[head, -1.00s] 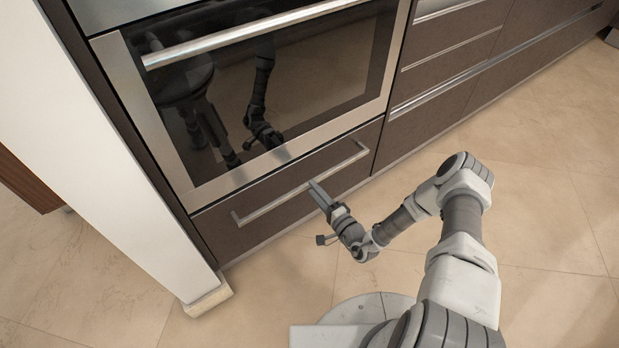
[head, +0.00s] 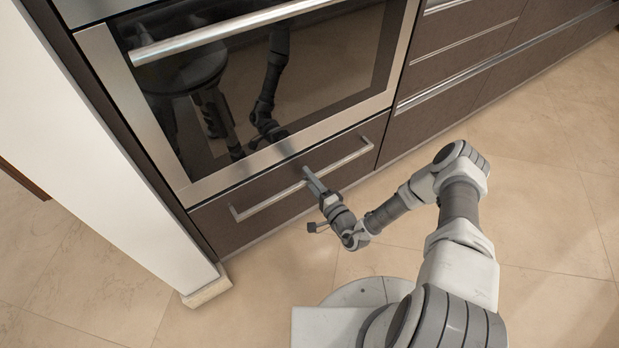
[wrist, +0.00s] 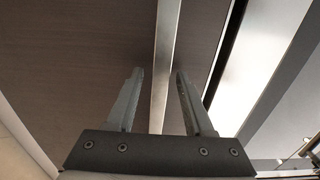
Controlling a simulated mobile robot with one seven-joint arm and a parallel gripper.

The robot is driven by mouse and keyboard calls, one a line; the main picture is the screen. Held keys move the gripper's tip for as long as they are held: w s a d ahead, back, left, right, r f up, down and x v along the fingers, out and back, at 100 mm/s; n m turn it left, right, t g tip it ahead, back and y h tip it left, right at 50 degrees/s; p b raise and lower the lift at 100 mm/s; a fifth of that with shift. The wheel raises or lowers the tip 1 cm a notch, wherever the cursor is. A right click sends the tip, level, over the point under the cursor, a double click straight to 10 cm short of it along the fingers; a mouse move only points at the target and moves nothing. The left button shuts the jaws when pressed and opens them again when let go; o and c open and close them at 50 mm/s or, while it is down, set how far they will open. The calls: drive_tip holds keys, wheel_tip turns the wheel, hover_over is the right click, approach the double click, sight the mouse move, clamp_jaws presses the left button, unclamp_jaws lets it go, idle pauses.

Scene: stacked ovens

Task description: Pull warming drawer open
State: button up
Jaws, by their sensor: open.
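The warming drawer (head: 290,190) is the brown front panel below the oven, and it looks closed. Its long silver bar handle (head: 265,203) runs across the front. My gripper (head: 306,171) is at the middle of the handle in the head view. In the wrist view my gripper (wrist: 158,75) is open, with one finger on each side of the handle bar (wrist: 165,60). I see gaps between the bar and both fingers. Whether the fingertips reach past the bar in depth I cannot tell.
The oven (head: 260,80) with its own bar handle (head: 230,30) is directly above the drawer. A white wall panel (head: 110,150) stands at the left. Brown cabinets (head: 450,80) continue to the right. The tiled floor (head: 260,290) in front of the drawer is clear apart from my base.

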clamp_jaws()
idle(1.3)
